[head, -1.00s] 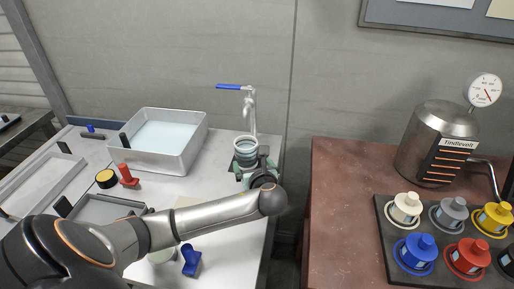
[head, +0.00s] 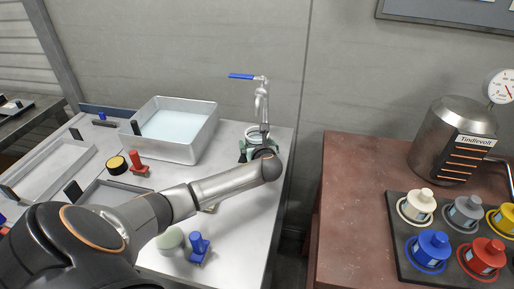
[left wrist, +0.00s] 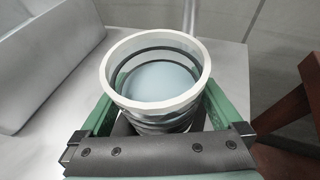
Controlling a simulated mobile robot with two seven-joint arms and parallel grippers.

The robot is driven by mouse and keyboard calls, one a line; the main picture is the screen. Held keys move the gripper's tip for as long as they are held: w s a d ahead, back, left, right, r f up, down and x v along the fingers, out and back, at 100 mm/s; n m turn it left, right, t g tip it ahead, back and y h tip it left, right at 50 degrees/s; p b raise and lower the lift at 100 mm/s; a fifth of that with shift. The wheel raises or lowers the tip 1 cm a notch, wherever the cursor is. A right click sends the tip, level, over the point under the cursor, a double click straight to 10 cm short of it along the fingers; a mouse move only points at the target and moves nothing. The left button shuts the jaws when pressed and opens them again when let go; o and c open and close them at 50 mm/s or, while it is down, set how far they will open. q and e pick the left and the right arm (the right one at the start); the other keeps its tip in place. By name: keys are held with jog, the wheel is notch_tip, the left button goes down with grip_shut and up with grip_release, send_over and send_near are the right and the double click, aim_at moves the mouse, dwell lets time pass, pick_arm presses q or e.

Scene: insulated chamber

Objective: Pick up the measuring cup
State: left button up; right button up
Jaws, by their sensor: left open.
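The measuring cup (left wrist: 155,75) has a white rim and a banded, clear-looking body. It stands upright in the left wrist view, with a pale blue surface inside that may be liquid or its bottom. My left gripper (left wrist: 165,110) is open, with one green finger on each side of the cup; I cannot tell if they touch it. In the head view my left gripper (head: 256,150) is at the far right corner of the white table, below the tap, and the cup is largely hidden there. My right gripper is not in view.
A metal tap (head: 262,100) with a blue lever rises behind the cup. A basin of pale liquid (head: 135,140) stands to the left. A red stamp (head: 137,162) and a blue stamp (head: 198,247) stand on the table. A reddish bench (head: 355,200) is at right, past a gap.

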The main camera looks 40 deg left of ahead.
aim_at(255, 132)
pick_arm(q)
jog(key=shift+w+a+f, duration=0.15)
jog(key=shift+w+a, duration=0.1)
jog(key=shift+a, duration=0.05)
jog(key=c, duration=1.4)
notch_tip(255, 132, up, 4)
jog(key=p, duration=0.5)
jog(key=s+d+p, duration=0.1)
jog(key=d, duration=0.1)
jog(key=s+d+p, duration=0.2)
jog(key=shift+s+p, duration=0.1)
jog(key=shift+p, duration=0.2)
jog(key=s+d, duration=0.1)
jog(key=d, duration=0.1)
jog(key=s+d, duration=0.4)
jog(key=d, duration=0.1)
jog(key=shift+s+f, duration=0.2)
jog(key=shift+f, duration=0.05)
jog(key=shift+s+d, duration=1.3)
jog(key=shift+d, duration=0.2)
